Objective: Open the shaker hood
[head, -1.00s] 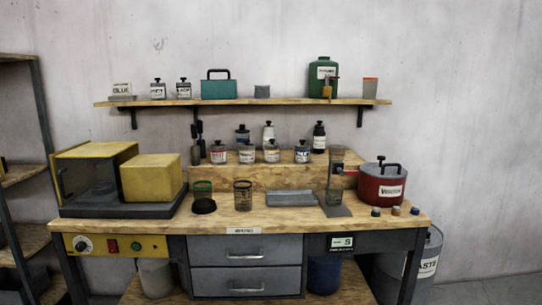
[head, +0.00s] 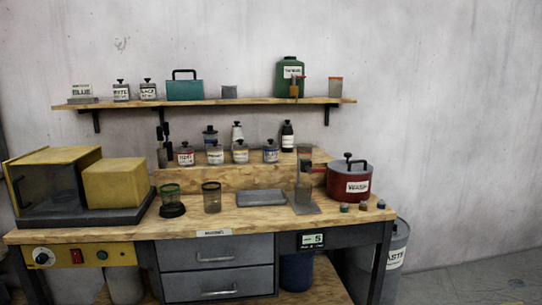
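The shaker (head: 115,188) stands at the left end of the workbench. Its yellow hood (head: 57,183) has a dark see-through front and a black handle (head: 18,191) at the left of that front. The hood looks closed, down on the dark base (head: 92,217). A solid yellow box (head: 116,183) sits to its right on the same base. A yellow control panel (head: 80,255) with a knob, a red switch and a green button is below the bench top. Neither of my grippers is in view.
The wooden bench top (head: 240,217) holds two glass cups, a grey tray (head: 261,197), a red wash pot (head: 349,183) and small caps. A wall shelf (head: 210,103) holds bottles and a teal box. A grey waste bin (head: 392,262) stands right of the bench; floor beyond is open.

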